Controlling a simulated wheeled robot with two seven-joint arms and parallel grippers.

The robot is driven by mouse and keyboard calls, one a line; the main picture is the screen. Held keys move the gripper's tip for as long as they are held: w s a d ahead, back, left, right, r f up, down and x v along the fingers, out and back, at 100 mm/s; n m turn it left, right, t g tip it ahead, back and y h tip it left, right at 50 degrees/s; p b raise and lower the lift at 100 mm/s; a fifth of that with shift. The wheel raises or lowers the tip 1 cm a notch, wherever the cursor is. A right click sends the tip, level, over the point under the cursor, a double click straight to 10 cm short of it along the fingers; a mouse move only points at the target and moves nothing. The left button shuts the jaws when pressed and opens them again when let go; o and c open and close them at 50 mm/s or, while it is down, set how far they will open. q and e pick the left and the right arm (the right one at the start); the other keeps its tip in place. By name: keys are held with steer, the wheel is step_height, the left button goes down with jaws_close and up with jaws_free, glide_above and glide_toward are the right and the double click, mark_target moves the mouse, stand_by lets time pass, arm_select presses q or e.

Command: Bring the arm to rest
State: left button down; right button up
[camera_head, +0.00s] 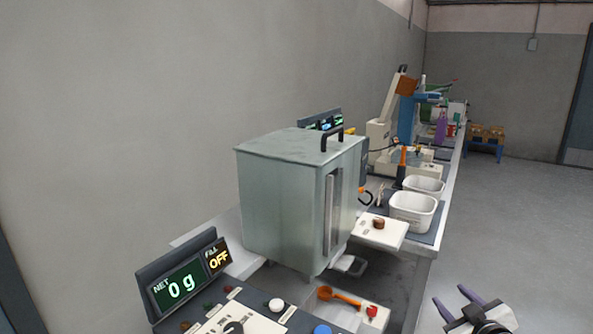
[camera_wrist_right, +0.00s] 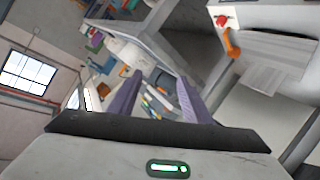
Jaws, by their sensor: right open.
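My right gripper (camera_head: 462,306) is at the bottom right of the head view, over the floor just off the bench's front edge. Its two purple-grey fingers are spread apart with nothing between them. In the right wrist view the open fingers (camera_wrist_right: 166,98) also show empty, with the bench's things beyond them. My left gripper does not show in the head view.
A grey metal hopper box (camera_head: 290,190) stands on the bench. An orange scoop (camera_head: 338,296) lies near a red button. White tubs (camera_head: 412,210) stand farther along. The floor (camera_head: 515,230) to the right is clear.

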steer(key=s+a+f+g+y, duration=0.2)
steer(key=s+a+f, duration=0.6)
steer(key=f, duration=0.2)
steer(key=s+a+f+g, duration=0.1)
steer(key=s+a+f, duration=0.2)
steer(key=s+a, duration=0.2)
steer(key=s+a+f+m+g+y, duration=0.1)
steer(key=s+a+f, duration=0.3)
steer(key=s, duration=0.8)
steer(key=s+a+f+m+g+y, duration=0.1)
steer(key=s+a+f, duration=0.3)
steer(key=s+a, duration=0.3)
steer(key=shift+s+g, duration=0.3)
steer(key=shift+s, duration=0.9)
